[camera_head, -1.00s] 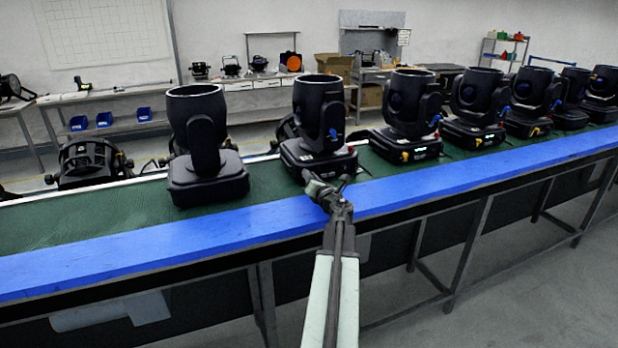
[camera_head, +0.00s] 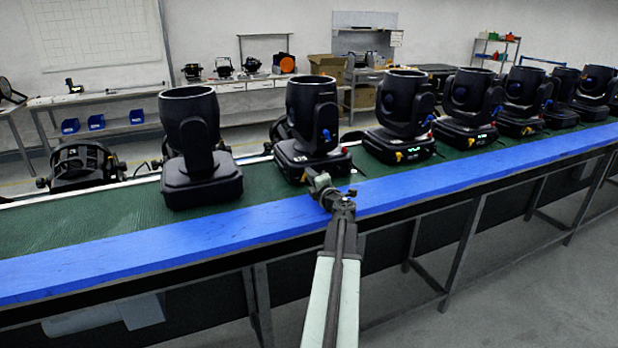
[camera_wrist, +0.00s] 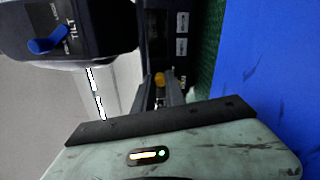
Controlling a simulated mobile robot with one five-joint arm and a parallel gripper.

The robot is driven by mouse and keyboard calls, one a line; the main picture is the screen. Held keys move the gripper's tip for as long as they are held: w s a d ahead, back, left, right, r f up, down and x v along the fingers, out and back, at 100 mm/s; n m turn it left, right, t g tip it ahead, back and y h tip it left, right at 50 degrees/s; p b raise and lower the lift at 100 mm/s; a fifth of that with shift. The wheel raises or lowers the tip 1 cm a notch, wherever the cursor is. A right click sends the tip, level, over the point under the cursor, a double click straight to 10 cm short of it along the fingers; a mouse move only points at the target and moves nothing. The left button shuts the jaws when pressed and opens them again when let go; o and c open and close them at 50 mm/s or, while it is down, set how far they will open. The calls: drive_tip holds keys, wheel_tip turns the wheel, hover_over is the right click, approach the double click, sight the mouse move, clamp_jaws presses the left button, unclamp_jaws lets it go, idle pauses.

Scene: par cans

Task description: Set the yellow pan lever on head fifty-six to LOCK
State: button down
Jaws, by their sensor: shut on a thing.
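The yellow pan lever (camera_wrist: 160,78) shows as a small yellow knob between the fingertips of my gripper (camera_wrist: 160,90) in the wrist view. My gripper is shut on it. The fingers hide part of the lever, and I cannot tell its LOCK marking or setting. The lever is on the base of a black moving head (camera_head: 312,125), the second from the left in the head view. My gripper (camera_head: 317,182) reaches this base from the front there. No number on the head is readable. A blue lever marked TILT (camera_wrist: 48,42) is at the upper left of the wrist view.
Another black head (camera_head: 200,150) stands to the left and several more stand to the right on the green bench top (camera_head: 100,213). The blue front edge (camera_head: 150,243) runs under my arm. White labels (camera_wrist: 182,35) are beside the lever.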

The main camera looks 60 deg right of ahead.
drive_tip(key=shift+s+d+f+m, duration=0.1)
drive_tip(key=shift+s+d+m, duration=0.05)
drive_tip(key=shift+m, duration=0.45)
drive_tip(key=c, duration=1.4)
unclamp_jaws()
drive_tip(key=v, duration=0.8)
